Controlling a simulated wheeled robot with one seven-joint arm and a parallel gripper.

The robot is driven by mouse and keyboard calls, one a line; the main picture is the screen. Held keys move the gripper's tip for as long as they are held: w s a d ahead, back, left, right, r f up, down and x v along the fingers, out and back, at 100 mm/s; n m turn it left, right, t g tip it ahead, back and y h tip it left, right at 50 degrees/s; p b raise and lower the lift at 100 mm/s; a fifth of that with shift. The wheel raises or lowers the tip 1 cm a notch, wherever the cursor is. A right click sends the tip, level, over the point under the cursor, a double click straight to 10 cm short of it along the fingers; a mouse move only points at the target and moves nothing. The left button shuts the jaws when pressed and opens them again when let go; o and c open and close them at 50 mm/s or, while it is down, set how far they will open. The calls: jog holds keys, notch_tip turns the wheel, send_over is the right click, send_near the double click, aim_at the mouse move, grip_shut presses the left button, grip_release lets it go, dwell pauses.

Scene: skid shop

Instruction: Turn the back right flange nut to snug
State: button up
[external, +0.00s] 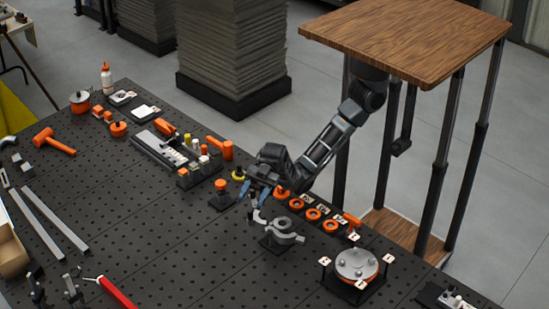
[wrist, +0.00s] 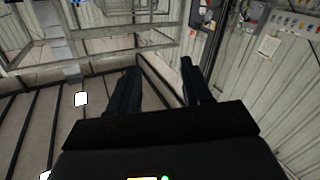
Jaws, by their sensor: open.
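A round silver flange (external: 357,263) with an orange edge sits on a dark base near the right front of the bench in the external view. Small nuts or bolt ends show on its top, too small to tell which are turned. Several short posts with white marked tags stand around it. My gripper (external: 254,192) is well to the left of the flange, above the bench, with nothing seen between its fingers. In the wrist view my gripper (wrist: 158,78) has two dark fingers held apart and empty. The flange is not in the wrist view.
The black perforated bench (external: 185,255) holds a grey clamp-like part (external: 283,231) close to my gripper and several orange rings (external: 313,214) along its far edge. An orange mallet (external: 54,141) and grey bars (external: 43,222) lie left. The wrist view shows walls and metal framing.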

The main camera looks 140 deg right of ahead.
jog(key=s+a+f+n+g+y, duration=0.2)
jog(key=a+f+n+g, duration=0.15)
jog(key=a, duration=0.65)
jog(key=n+g+h+b, duration=0.3)
jog(key=n+g+h, duration=0.5)
jog(key=g, duration=0.4)
send_over(342, 260)
jog(key=shift+m+h, duration=0.5)
jog(key=shift+m, duration=0.25)
jog(key=f, duration=1.6)
jog(key=shift+w+a, duration=0.2)
jog(key=shift+w, duration=0.15)
jog(key=shift+s+d+f+g+h, duration=0.25)
jog(key=shift+h, duration=0.05)
jog(key=shift+s+d+f, duration=0.1)
jog(key=shift+f, duration=3.75)
jog(key=shift+c, duration=0.4)
grip_shut()
